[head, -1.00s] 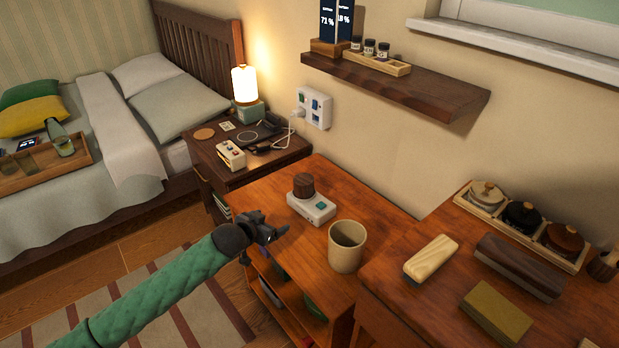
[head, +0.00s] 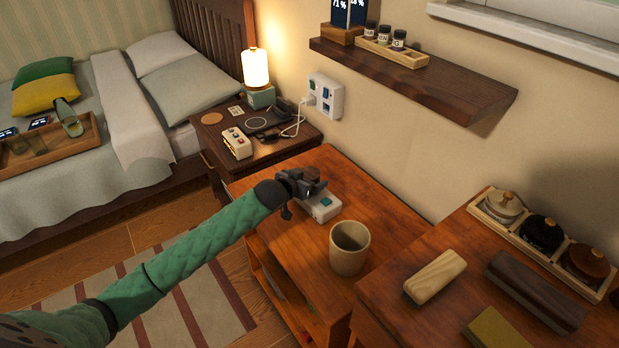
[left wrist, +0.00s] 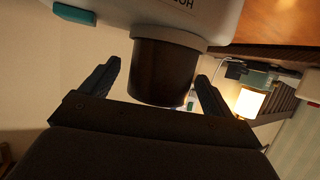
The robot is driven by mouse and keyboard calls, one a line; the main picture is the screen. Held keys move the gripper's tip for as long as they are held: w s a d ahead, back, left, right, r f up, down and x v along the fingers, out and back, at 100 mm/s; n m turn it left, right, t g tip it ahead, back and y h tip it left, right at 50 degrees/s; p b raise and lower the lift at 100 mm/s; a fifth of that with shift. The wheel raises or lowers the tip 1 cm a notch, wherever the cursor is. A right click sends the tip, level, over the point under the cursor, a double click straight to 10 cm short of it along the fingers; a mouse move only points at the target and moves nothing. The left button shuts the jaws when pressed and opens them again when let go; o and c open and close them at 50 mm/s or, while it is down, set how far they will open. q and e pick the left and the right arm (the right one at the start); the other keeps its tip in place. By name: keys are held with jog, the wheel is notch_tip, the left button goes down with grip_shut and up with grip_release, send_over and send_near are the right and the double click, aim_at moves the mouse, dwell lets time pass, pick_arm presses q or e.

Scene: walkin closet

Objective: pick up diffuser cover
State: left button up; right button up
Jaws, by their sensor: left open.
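The diffuser cover, a dark brown round cap (head: 312,174), sits on the white diffuser base (head: 322,208) on the low wooden cabinet. In the left wrist view the dark cover (left wrist: 165,72) stands between the two fingers, with the pale base (left wrist: 225,20) at its other end. My left gripper (head: 310,186) is open around the cover, with a visible gap on each side. In the head view the gripper hides part of the cover and base. My right gripper is not in view.
A beige cup (head: 349,250) stands close to the base on the low cabinet (head: 290,235). A nightstand with a lit lamp (head: 256,70) is behind. A wall shelf (head: 420,85) hangs above. A higher wooden top with brushes (head: 435,277) and lidded jars is at right.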

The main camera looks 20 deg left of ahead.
pick_arm(q)
jog(key=shift+x, duration=1.25)
jog(key=shift+c, duration=0.5)
jog(key=c, duration=1)
